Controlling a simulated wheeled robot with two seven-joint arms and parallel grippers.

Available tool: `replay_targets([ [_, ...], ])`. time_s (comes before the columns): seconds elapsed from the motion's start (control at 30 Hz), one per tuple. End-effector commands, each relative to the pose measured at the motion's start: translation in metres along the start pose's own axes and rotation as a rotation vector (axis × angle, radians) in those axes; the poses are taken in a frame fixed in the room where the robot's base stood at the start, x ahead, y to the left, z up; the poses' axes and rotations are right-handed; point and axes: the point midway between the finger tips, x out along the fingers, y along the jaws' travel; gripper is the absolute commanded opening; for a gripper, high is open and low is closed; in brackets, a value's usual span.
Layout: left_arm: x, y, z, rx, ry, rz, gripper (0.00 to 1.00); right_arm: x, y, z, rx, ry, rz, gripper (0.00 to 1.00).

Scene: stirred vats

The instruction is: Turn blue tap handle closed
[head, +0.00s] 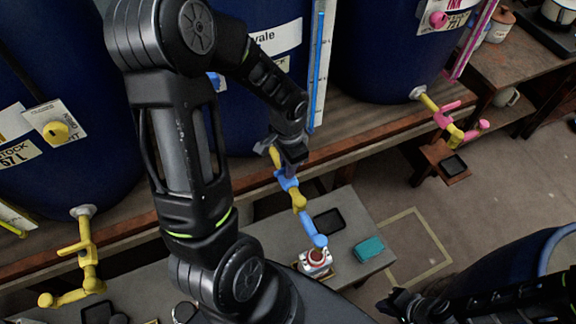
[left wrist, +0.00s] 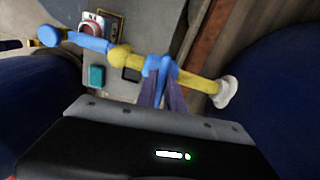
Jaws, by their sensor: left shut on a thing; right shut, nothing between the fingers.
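The blue tap has a yellow pipe with a blue spout (head: 312,225) and sticks out from the middle vat. Its blue handle (head: 287,181) sits on the pipe, partly hidden by my left gripper (head: 285,158) in the head view. In the left wrist view, the blue handle (left wrist: 161,68) stands up between the fingertips of my left gripper (left wrist: 162,93), which is shut on it. The handle appears to lie across the pipe. My right gripper (head: 401,304) is shut and empty at the lower right, away from the taps.
A low bench (head: 353,213) below the spout bears a black pad (head: 329,221), a teal box (head: 369,249) and a red-and-white device (head: 316,261). A yellow tap (head: 86,262) is at left, a pink tap (head: 444,117) at right. Blue vats stand on the shelf behind.

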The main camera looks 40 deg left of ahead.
Motion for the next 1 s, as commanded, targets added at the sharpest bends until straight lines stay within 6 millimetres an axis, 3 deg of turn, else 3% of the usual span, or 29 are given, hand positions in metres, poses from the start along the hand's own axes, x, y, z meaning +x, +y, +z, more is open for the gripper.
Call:
replay_targets([
  [0.3, -0.0003, -0.0004, -0.0002, 0.112, 0.001, -0.001, 0.0, -0.0004, -0.0001, 0.0, 0.0, 0.0, 0.0, 0.0],
  [0.73, -0.0003, -0.0005, -0.0002, 0.123, 0.001, -0.001, 0.0, -0.0004, -0.0001, 0.0, 0.0, 0.0, 0.0, 0.0],
  [0.77, -0.0003, -0.0005, -0.0002, 0.123, 0.001, -0.001, 0.14, -0.0004, -0.0001, 0.0001, 0.0, 0.0, 0.0, 0.0],
  [1.0, -0.0002, -0.0003, -0.0001, 0.122, 0.0, -0.001, 0.34, -0.0004, -0.0001, 0.0001, 0.0, 0.0, 0.0, 0.0],
])
